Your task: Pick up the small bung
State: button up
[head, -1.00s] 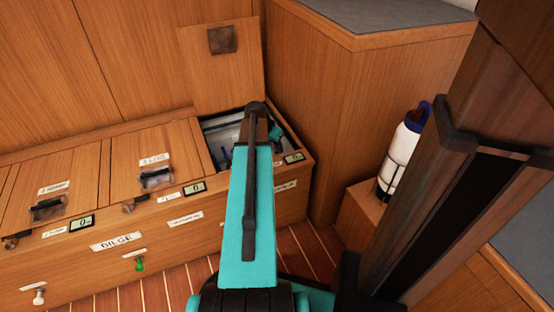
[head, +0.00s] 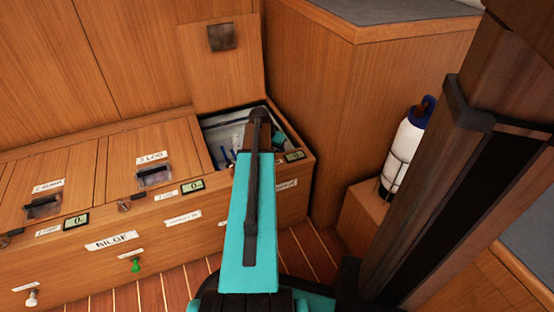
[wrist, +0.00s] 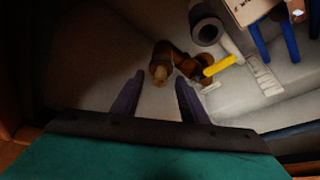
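In the wrist view, a small brown and tan bung-like piece (wrist: 161,64) lies on the pale floor of an open bin. It shows just beyond and between my fingertips. A darker brown-orange piece (wrist: 187,65) lies right beside it; I cannot tell for sure which is the small bung. My gripper (wrist: 159,78) is open, with its two dark fingers apart and nothing visibly held. In the head view, my arm reaches into the open bin (head: 222,118) at the right end of the locker, and my gripper is hidden there.
A yellow-ended piece (wrist: 220,66), a grey roll (wrist: 207,24) and a blue-legged item (wrist: 258,38) lie nearby in the bin. The raised wooden lid (head: 220,65) stands behind it. Shut lids lie to the left. A white bottle (head: 405,150) stands in a rack to the right.

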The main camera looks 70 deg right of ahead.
aim_at(276, 152)
dwell(0.5)
grip_shut()
notch_tip(276, 152, up, 18)
jog(key=p, duration=0.7)
jog(key=shift+p, duration=0.3)
jog(key=shift+p, duration=0.35)
dwell(0.7)
